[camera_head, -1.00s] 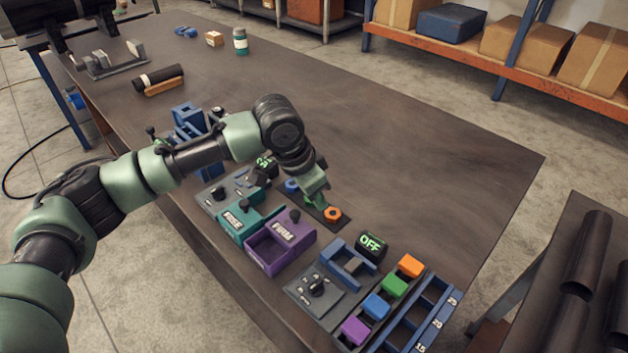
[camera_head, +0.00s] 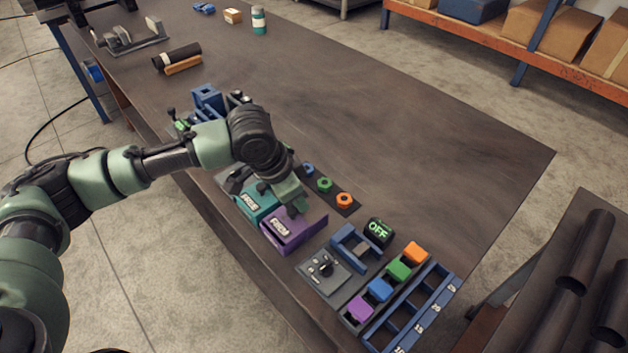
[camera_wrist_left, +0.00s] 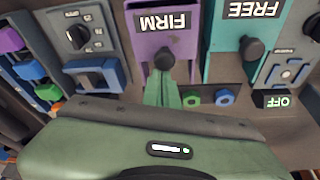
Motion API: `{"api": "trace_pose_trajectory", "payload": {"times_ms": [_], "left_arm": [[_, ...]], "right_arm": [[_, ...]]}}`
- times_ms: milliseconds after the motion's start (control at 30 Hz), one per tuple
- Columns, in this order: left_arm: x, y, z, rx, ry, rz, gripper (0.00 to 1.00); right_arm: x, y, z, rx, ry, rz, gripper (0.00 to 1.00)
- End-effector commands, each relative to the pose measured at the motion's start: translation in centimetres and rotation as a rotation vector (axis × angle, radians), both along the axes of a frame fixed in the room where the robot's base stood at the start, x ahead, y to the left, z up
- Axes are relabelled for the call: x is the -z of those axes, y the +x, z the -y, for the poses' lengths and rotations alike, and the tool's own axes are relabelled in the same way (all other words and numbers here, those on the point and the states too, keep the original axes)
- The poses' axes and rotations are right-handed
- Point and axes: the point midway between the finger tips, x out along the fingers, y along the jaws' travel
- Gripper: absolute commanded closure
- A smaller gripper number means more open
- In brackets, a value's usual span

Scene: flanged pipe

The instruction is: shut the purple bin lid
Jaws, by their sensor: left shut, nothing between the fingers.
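The purple bin (camera_head: 302,235) with the FIRM label stands near the table's front edge. Its purple lid (camera_wrist_left: 150,43) carries a dark round knob (camera_wrist_left: 164,59) in the left wrist view. In the head view the lid's label lies close to the bin's front edge, and no open cavity shows there; my gripper hides part of the top. My left gripper (camera_head: 294,208) is shut with nothing between its fingers. In the left wrist view its fingertips (camera_wrist_left: 162,80) are right at the knob, seemingly against its back side. My right gripper is not in view.
A teal FREE bin (camera_head: 254,203) stands beside the purple one. Hex nuts (camera_head: 344,200) lie behind. The table's far middle is clear.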

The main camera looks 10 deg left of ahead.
Motion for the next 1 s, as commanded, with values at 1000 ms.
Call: {"api": "trace_pose_trajectory", "payload": {"times_ms": [1000], "left_arm": [[-6.4, -2.6, -2.3, 0.001, -0.001, 0.008, 1.00]], "right_arm": [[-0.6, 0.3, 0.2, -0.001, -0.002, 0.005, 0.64]]}}
